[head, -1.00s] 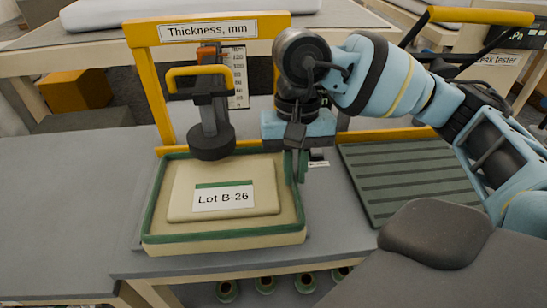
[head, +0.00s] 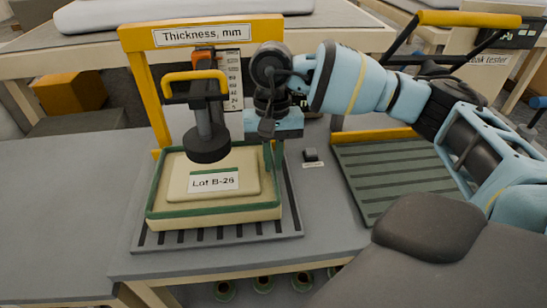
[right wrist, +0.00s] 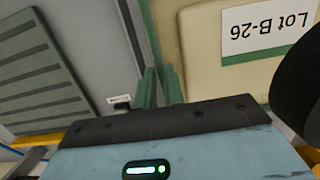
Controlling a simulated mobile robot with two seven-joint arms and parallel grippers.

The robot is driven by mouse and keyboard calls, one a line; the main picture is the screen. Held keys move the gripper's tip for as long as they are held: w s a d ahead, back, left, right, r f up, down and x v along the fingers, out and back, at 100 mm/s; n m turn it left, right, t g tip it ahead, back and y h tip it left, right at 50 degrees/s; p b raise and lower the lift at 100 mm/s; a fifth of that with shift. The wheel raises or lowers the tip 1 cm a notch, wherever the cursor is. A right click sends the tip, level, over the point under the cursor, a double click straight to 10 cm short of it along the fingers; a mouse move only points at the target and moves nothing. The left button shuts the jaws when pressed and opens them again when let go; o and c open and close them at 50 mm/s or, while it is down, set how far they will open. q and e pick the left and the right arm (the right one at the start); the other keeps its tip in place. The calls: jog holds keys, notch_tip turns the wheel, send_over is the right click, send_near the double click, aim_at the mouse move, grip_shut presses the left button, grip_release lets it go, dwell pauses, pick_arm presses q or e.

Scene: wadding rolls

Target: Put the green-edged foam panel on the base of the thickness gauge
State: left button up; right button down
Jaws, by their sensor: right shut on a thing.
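The cream foam panel with green edges (head: 262,200) and a "Lot B-26" label lies level over the slotted grey base (head: 285,226) of the thickness gauge. Whether it touches the base or hovers just above it, I cannot tell. Bare base shows in front and at the right. The gauge's yellow frame (head: 138,90) stands behind, and its black round presser foot (head: 208,146) is over the panel's rear part. My right gripper (head: 273,157) is shut on the panel's right rim; its fingers also show in the right wrist view (right wrist: 158,88). My left gripper is out of view.
A green ribbed mat (head: 400,170) in a yellow-railed stand lies at the right. A small black block (head: 311,154) sits between it and the gauge. The grey bench (head: 65,200) is clear at the left.

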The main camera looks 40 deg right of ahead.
jog(key=shift+f, duration=0.3)
jog(key=shift+f, duration=0.2)
jog(key=c, duration=1.5)
grip_release()
jog(key=shift+r, duration=0.15)
notch_tip(320, 180, up, 12)
jog(key=w+d, duration=0.1)
jog(key=shift+w, duration=0.2)
